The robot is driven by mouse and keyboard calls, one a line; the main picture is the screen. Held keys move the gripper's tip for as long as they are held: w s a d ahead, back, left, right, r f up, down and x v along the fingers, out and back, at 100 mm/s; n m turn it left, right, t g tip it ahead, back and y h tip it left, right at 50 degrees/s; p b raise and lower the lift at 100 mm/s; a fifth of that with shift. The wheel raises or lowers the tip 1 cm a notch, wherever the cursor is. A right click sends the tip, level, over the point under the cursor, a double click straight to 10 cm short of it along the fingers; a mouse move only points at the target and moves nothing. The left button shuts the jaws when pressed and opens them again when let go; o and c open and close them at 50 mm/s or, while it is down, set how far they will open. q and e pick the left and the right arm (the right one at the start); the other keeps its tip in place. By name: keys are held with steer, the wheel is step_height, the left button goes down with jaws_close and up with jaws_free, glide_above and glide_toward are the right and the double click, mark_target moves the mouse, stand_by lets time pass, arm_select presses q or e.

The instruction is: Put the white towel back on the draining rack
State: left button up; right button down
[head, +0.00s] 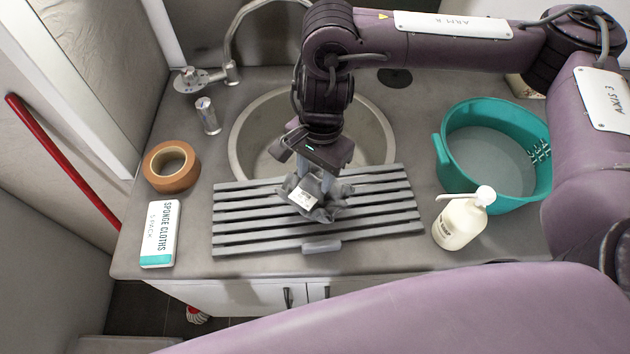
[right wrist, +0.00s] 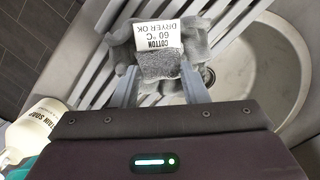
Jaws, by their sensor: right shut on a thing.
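A crumpled grey cloth (head: 322,210) with a white care label is at the middle of the grey slatted draining rack (head: 240,222). No white towel shows; only the cloth's label is white. In the right wrist view the label on the cloth (right wrist: 160,66) reads cotton, 60 °C, dryer OK. My right gripper (head: 325,186) comes down from above and is shut on the cloth, its fingers on either side. I cannot tell whether the cloth rests on the slats or hangs just above them. My left gripper is not in view.
The rack lies across the front of a round sink (head: 245,140). A teal tub (head: 448,165) and a soap bottle (head: 460,222) stand to the right. Brown tape (head: 155,182) and a sponge cloths pack (head: 158,235) lie left. A tap (head: 231,72) stands behind.

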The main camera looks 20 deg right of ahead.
mark_target(316, 175)
steer(key=shift+f, duration=2.05)
steer(key=shift+f, duration=0.15)
steer(key=c, duration=0.8)
jaws_free()
steer(key=shift+c, duration=0.2)
steer(key=shift+r, duration=0.2)
steer(key=shift+w+r, duration=0.1)
steer(key=shift+r, duration=0.15)
step_height(316, 175, up, 11)
steer(key=d, duration=0.1)
steer(key=shift+w+r+b, duration=0.15)
steer(key=shift+w+b, duration=0.15)
steer(key=shift+b, duration=0.1)
